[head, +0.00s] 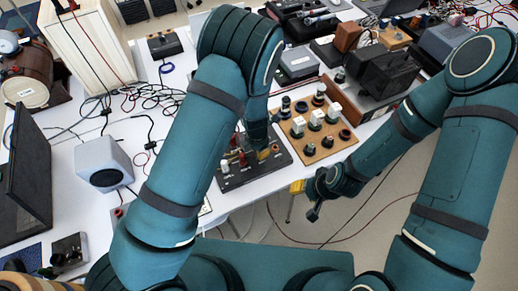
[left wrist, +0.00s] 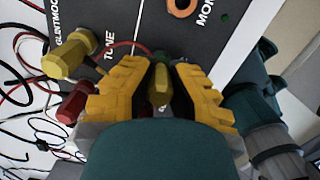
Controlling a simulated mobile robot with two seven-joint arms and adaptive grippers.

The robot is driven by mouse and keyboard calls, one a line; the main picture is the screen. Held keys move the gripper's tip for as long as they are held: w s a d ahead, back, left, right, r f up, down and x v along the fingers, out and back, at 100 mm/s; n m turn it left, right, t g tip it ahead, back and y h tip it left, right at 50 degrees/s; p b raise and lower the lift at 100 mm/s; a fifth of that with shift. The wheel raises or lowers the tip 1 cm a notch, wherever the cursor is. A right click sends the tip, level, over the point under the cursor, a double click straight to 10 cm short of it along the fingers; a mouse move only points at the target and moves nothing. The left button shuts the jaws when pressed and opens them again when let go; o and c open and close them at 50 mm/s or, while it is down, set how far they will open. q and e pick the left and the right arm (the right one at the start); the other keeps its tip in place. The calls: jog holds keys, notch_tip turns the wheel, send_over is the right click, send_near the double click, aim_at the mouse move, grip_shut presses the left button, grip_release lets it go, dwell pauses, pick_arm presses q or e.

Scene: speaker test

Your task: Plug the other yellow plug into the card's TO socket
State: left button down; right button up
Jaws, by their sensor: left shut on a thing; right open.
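The card is a dark panel (head: 268,178) with white lettering on the white table. Whether that plug sits in a socket cannot be told. Another yellow plug (left wrist: 70,57) stands at the left, near a red plug (left wrist: 74,104). My right gripper (head: 297,194) is open, off the table's front edge.
A wooden board (head: 309,157) with several black and white knobs lies right of the card. A white speaker box (head: 101,159) and tangled cables (head: 150,97) lie to the left. A dark box device (head: 383,72) stands behind the board. Floor shows free below my right gripper.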

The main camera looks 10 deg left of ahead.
pick_arm(q)
jog(key=shift+f, duration=0.45)
jog(key=c, duration=1)
grip_release()
jog(key=shift+c, duration=0.2)
jog(key=shift+r, duration=0.25)
jog(key=shift+r+p, duration=3.4)
jog(key=shift+r, duration=0.25)
jog(key=shift+s+f, duration=0.1)
